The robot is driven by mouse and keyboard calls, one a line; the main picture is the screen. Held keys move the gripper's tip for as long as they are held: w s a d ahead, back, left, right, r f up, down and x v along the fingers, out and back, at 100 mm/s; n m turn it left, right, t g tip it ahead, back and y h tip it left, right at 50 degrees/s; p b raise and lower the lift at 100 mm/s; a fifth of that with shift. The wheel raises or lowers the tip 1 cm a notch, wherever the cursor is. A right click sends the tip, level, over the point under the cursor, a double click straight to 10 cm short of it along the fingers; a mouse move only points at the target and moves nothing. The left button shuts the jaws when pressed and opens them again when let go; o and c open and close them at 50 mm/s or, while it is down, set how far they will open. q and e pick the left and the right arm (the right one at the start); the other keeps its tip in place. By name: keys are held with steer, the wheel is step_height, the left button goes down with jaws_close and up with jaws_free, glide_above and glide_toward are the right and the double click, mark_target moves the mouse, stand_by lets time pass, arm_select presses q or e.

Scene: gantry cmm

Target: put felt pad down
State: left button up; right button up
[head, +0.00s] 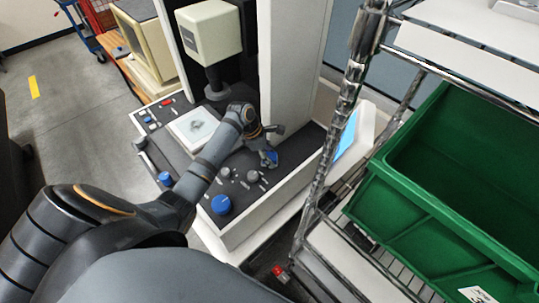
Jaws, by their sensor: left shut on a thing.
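My left arm reaches in from the left over the measuring machine's dark base. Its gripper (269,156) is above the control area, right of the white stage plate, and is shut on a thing. A small blue patch at the fingertips (271,158) appears to be the felt pad; the fingers hide most of it. I cannot tell whether it touches the surface below. My right gripper is not in view.
The machine's white stage plate (190,127) lies left of the gripper, under the machine's head (207,32). A blue knob (221,204) and grey knobs (238,175) stand nearby. A wire rack post (335,130) and green bin (440,190) crowd the right.

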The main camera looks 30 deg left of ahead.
arm_select(q)
steer(key=shift+f, duration=0.2)
steer(key=o, duration=0.8)
steer(key=shift+f, duration=0.15)
steer(key=shift+o, duration=0.2)
steer(key=shift+a+r, duration=0.1)
steer(key=shift+r, duration=0.15)
steer(key=b+v, duration=0.2)
steer(key=v, duration=1)
steer(key=shift+f, duration=0.1)
